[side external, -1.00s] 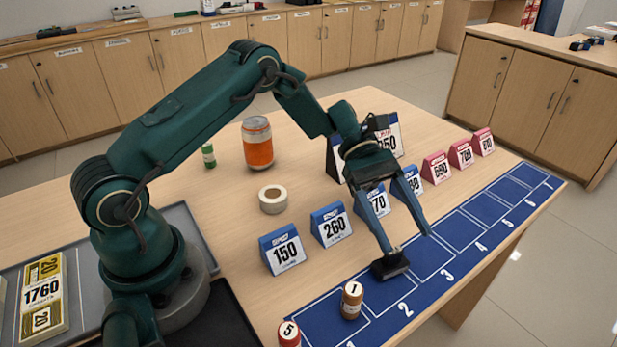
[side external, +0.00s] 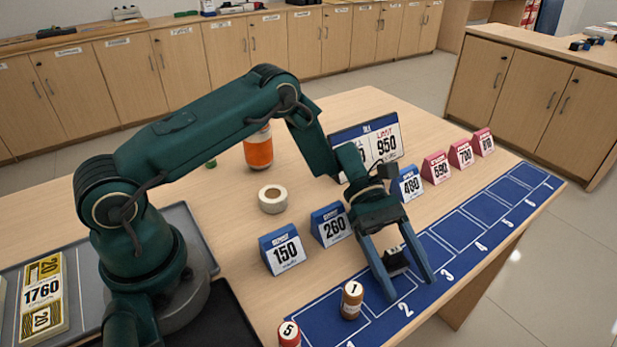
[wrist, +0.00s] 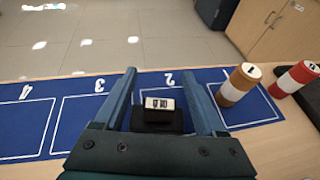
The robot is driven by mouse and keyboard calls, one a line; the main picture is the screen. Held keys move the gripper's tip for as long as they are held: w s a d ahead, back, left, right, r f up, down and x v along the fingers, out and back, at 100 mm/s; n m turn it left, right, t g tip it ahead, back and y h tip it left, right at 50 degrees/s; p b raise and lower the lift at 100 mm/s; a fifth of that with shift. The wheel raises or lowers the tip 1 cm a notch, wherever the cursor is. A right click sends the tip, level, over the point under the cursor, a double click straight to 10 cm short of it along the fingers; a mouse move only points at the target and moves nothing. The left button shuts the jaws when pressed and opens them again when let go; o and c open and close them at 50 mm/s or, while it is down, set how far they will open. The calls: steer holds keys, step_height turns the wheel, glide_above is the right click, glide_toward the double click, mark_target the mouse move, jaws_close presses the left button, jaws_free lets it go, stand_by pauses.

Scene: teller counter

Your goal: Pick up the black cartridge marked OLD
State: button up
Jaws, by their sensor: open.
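The black cartridge (side external: 396,262) lies on the blue numbered mat (side external: 463,231), in the area of the square marked 2. In the wrist view the cartridge (wrist: 157,122) shows a white label with dark letters, too small to read surely. My gripper (side external: 410,288) is open, with one finger on each side of the cartridge. In the wrist view my gripper (wrist: 158,75) has the cartridge between its fingers, with gaps on both sides. Part of the cartridge is hidden behind the fingers in the side view.
A brown cylinder marked 1 (side external: 352,301) stands close to my left finger. A red and white cylinder marked 5 (side external: 289,334) stands beyond it. Blue price signs, such as 260 (side external: 331,225), stand behind the mat. The mat's far squares are empty.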

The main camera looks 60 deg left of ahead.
jaws_close()
steer(key=shift+r, duration=0.15)
